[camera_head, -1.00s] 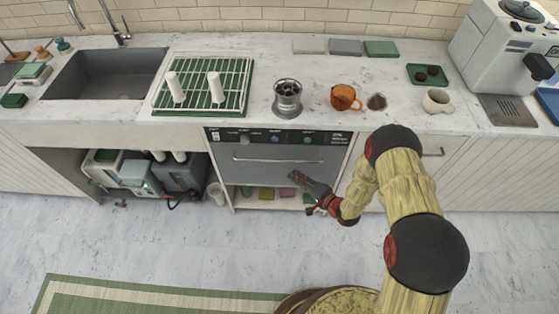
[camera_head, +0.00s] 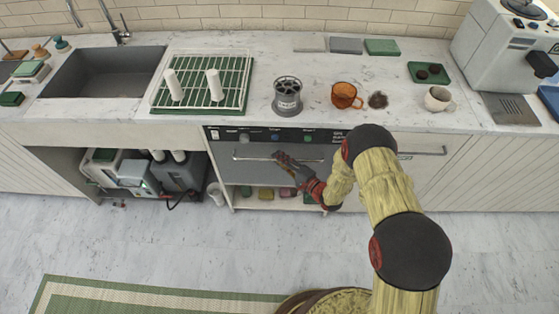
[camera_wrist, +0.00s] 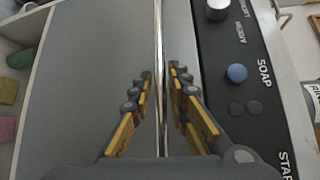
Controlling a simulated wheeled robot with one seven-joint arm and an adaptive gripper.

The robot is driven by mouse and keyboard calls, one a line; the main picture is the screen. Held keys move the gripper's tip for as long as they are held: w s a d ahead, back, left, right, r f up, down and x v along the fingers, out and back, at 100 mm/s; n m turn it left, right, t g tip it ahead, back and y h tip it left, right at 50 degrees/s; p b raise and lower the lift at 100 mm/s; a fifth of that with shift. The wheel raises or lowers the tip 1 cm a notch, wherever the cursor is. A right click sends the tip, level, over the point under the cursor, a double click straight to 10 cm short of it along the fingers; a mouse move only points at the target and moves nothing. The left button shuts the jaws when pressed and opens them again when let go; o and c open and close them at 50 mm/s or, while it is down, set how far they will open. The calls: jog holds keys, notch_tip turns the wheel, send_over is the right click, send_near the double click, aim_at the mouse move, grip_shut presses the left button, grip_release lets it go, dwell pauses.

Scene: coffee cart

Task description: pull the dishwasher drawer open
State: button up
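The dishwasher drawer (camera_head: 236,170) is a grey front panel under the counter, and it looks shut. Its thin metal bar handle (camera_head: 250,158) runs across the upper part; in the wrist view the handle (camera_wrist: 158,60) runs top to bottom. My gripper (camera_head: 278,157) is at the handle, near its middle. In the wrist view my gripper (camera_wrist: 160,72) is open, with one finger on each side of the bar and a gap to each. The control panel (camera_wrist: 240,60) with knobs and buttons lies beside the handle.
An open shelf (camera_head: 265,204) with coloured items is below the drawer. A steel grinder-like canister (camera_head: 287,97), an orange cup (camera_head: 345,96) and a drying rack (camera_head: 240,90) stand on the counter above.

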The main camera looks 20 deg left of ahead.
jog(key=c, duration=0.3)
grip_shut()
dwell(0.6)
